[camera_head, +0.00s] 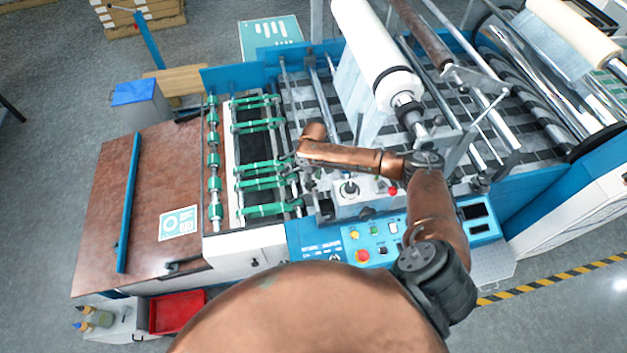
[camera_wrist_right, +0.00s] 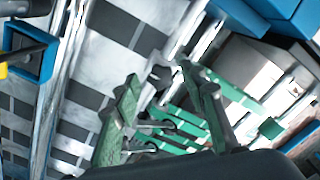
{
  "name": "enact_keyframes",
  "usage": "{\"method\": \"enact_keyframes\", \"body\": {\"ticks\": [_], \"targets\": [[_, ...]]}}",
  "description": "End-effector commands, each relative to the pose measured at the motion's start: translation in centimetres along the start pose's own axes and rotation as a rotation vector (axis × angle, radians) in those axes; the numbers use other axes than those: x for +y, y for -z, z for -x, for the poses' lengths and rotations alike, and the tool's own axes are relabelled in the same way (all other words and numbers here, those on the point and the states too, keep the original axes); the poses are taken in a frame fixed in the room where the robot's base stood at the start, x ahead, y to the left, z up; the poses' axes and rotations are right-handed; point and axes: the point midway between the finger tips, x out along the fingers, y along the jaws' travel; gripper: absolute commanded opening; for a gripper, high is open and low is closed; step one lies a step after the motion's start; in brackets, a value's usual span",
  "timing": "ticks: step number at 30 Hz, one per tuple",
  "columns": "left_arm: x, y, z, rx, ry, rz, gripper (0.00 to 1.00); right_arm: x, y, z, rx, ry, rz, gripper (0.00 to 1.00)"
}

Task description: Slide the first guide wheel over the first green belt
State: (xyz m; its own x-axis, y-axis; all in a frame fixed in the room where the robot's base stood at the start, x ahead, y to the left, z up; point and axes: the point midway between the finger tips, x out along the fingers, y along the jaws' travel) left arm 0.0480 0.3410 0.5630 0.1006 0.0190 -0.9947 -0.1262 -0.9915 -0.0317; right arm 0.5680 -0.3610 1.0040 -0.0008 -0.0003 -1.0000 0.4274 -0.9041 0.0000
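Several green belts (camera_head: 262,210) run across the feed section at the middle left in the head view. Green belts (camera_wrist_right: 182,128) also show beyond my fingers in the wrist view. I cannot tell which belt is the first. My right gripper (camera_head: 291,172) is over the right ends of the belts. In the wrist view its two fingers (camera_wrist_right: 163,100) stand wide apart, with nothing clearly held. A small dark part (camera_wrist_right: 160,77), possibly a guide wheel, shows between and beyond the fingertips. I cannot make out the first guide wheel for certain. My left gripper is out of view.
A white roll (camera_head: 372,50) stands above the striped conveyor right of the belts. A brown table (camera_head: 155,180) with a blue bar (camera_head: 128,205) is at the left.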

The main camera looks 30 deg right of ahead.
Motion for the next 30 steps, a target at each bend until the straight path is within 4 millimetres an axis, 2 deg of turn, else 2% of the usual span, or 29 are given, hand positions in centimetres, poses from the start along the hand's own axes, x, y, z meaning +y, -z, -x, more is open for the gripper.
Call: {"method": "enact_keyframes", "body": {"ticks": [5, 15, 21, 30], "targets": [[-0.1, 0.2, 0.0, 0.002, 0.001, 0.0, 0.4, 0.1, 0.1, 1.3, 0.003, 0.0, -0.001, 0.39], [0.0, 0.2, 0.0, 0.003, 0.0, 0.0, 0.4, 0.2, 0.1, 8.1, 0.002, -0.002, 0.0, 0.39], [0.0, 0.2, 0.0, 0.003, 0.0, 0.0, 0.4, 0.1, 0.0, 11.0, 0.001, -0.001, 0.0, 0.39], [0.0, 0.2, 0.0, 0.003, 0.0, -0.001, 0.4, 0.1, 0.0, 12.0, 0.0, 0.0, 0.0, 0.39]]}}
